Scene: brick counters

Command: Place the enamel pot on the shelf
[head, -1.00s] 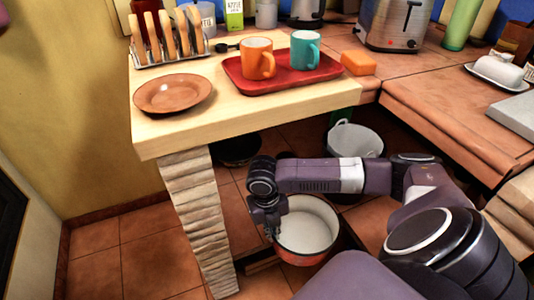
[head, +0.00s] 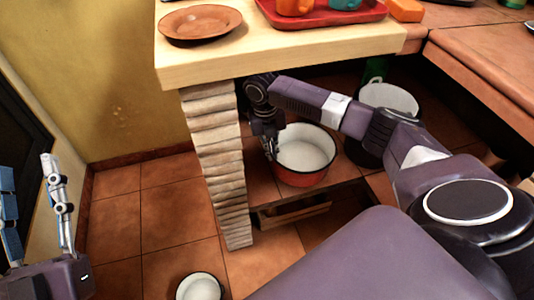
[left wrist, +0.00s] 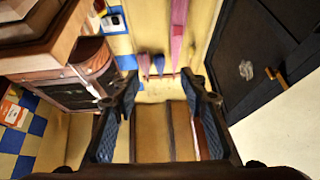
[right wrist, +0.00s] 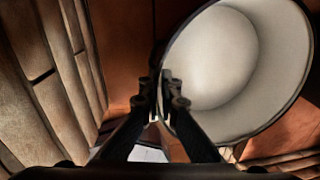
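The enamel pot (head: 305,172) is red-orange outside and white inside, with a dark rim. It is under the counter, right of the stone pillar, over the brown shelf (head: 262,188). I cannot tell whether its base touches the shelf. My right gripper (head: 270,150) is at the pot's left rim. In the right wrist view, the fingertips (right wrist: 160,85) are closed together on the rim of the tilted-looking pot (right wrist: 215,60). My left gripper (head: 33,190) is at the far left, empty, with fingers apart; its open fingers also show in the left wrist view (left wrist: 158,90).
The stone pillar (head: 215,150) stands left of the shelf, and the counter (head: 300,45) overhangs it. A wooden crate (head: 290,210) is below the shelf. A small white bowl (head: 200,288) is on the floor.

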